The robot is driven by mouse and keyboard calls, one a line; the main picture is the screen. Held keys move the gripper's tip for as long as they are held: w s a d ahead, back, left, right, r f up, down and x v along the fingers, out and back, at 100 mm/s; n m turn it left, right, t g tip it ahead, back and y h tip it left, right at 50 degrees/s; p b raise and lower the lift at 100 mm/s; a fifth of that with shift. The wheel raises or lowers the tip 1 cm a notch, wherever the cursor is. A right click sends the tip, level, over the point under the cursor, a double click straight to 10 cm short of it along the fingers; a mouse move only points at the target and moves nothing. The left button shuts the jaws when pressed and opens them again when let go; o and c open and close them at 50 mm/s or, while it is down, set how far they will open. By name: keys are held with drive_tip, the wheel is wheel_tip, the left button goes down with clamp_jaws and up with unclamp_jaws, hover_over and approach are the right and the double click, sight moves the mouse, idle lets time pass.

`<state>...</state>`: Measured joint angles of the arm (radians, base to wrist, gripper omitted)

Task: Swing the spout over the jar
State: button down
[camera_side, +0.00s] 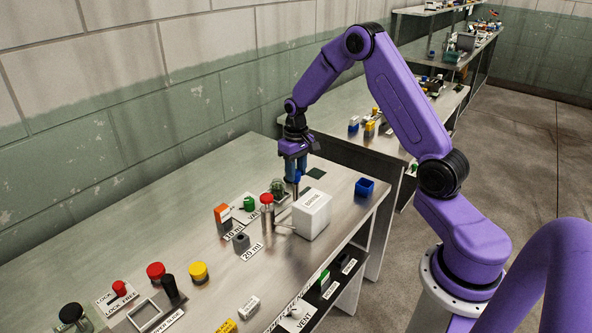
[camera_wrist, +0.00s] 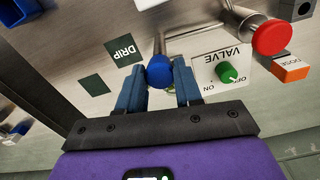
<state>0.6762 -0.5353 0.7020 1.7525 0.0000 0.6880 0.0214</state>
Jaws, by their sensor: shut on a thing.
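My gripper (camera_side: 296,172) points down behind the white box. In the wrist view its fingers (camera_wrist: 159,88) are shut on a round blue knob (camera_wrist: 159,72). A small greenish glass vessel, probably the jar (camera_side: 278,186), stands just left of my gripper in the side view. In the wrist view the fingers and knob hide most of what lies beneath, so I cannot tell whether the spout end is over the jar.
The white box (camera_side: 312,214) stands close in front of my gripper. Beside it are a red-topped cylinder (camera_side: 267,208), a green valve knob (camera_wrist: 227,72) and an orange dose block (camera_side: 222,215). A DRIP label (camera_wrist: 125,52) lies near the fingers. A blue open box (camera_side: 365,187) stands right.

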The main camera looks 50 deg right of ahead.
drive_tip(key=n, duration=0.5)
drive_tip(key=shift+n, duration=0.3)
drive_tip(key=n, duration=0.5)
drive_tip(key=shift+w+r, duration=0.1)
idle(0.3)
drive_tip(key=c, duration=0.8)
unclamp_jaws()
wheel_tip(320, 180, up, 17)
drive_tip(key=shift+r, duration=0.2)
